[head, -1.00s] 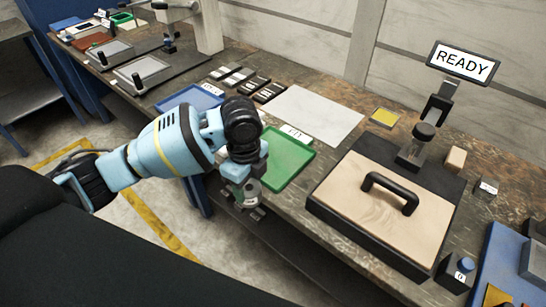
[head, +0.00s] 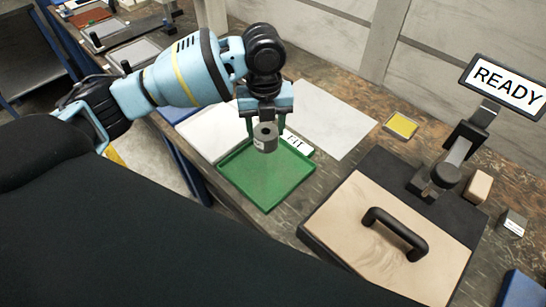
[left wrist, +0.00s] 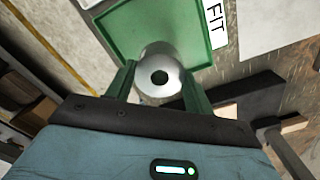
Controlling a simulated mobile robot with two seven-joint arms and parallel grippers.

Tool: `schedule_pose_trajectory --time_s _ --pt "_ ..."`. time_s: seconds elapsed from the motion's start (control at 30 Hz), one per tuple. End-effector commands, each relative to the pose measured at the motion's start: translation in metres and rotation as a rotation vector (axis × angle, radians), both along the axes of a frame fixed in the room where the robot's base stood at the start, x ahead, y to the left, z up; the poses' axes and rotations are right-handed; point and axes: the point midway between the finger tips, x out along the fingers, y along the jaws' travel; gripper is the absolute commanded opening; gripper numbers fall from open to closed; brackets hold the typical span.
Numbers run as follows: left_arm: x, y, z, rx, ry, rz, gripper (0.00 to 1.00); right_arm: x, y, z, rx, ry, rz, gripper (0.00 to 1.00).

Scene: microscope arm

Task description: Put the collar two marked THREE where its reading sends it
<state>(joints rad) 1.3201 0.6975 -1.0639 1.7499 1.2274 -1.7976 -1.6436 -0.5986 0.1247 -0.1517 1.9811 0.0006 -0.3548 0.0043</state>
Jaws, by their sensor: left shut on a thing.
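My left gripper (head: 265,128) is shut on a grey metal collar (head: 265,139) with a dark bore. It holds the collar above the far part of a green tray (head: 268,182), whose label (head: 297,143) reads FIT. In the left wrist view the collar (left wrist: 160,77) sits between the two green fingers, over the green tray (left wrist: 125,30). A small pale mark shows on the collar's side, but I cannot read it. The display (head: 508,84) reads READY. My right gripper is not in view.
A black-framed box with a beige lid (head: 360,235) and black handle stands right of the green tray. A white sheet (head: 325,120) lies behind the tray. A yellow pad (head: 402,125) and a small tan block (head: 477,187) lie at the back right.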

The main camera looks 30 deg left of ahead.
Motion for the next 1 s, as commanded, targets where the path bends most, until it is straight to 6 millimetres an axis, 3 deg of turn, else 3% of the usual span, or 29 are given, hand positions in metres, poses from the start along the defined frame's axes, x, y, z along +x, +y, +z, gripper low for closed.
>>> schedule_pose_trajectory --time_s 0.23,0.53,0.83,1.0 --pt "0.0 0.0 -0.003 -0.001 -0.002 0.001 0.04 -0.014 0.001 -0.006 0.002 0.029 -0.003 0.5" --pt "0.0 0.0 -0.042 -0.001 -0.001 0.003 0.04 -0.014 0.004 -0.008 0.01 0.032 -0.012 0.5" --pt "0.001 0.0 -0.051 -0.001 -0.004 0.001 0.04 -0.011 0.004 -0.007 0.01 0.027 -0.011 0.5" --pt "0.0 0.0 -0.07 -0.001 -0.001 0.002 0.04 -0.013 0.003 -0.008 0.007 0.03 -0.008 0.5"
